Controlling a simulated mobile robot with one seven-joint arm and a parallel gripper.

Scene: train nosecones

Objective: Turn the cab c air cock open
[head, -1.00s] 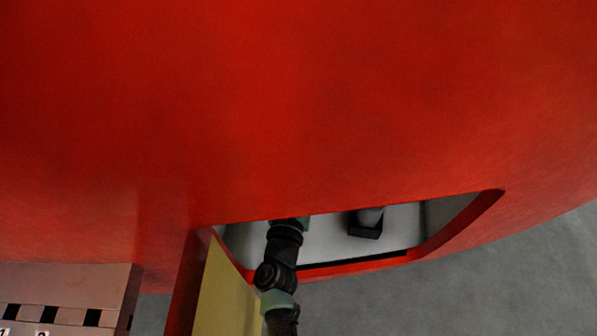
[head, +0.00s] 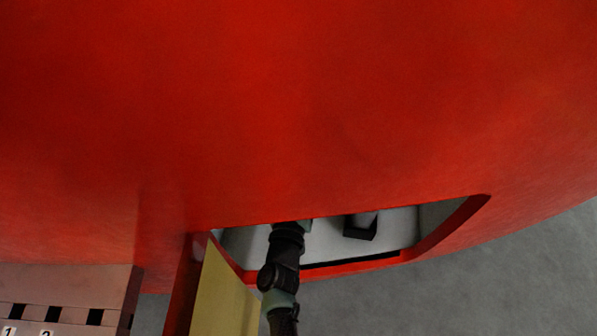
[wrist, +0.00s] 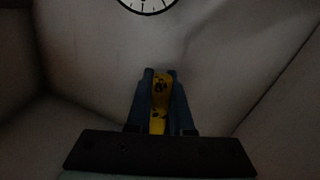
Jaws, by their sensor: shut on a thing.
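In the wrist view, my gripper (wrist: 160,75) is shut on a yellow handle with dark markings (wrist: 158,120), which I take to be the air cock's handle. The handle stands between the two dark fingers. The cock's body and the handle's lower end are hidden behind the gripper. In the head view, my dark arm reaches up into an opening in the red nosecone (head: 300,120); the gripper and the handle are hidden there. No cab label shows.
Pale walls (wrist: 80,60) enclose the gripper, with a round white gauge (wrist: 150,4) above. A black block (head: 360,228) is to the right inside the opening. An open yellowish flap (head: 222,295) hangs left of my arm. A numbered panel (head: 70,290) is at lower left.

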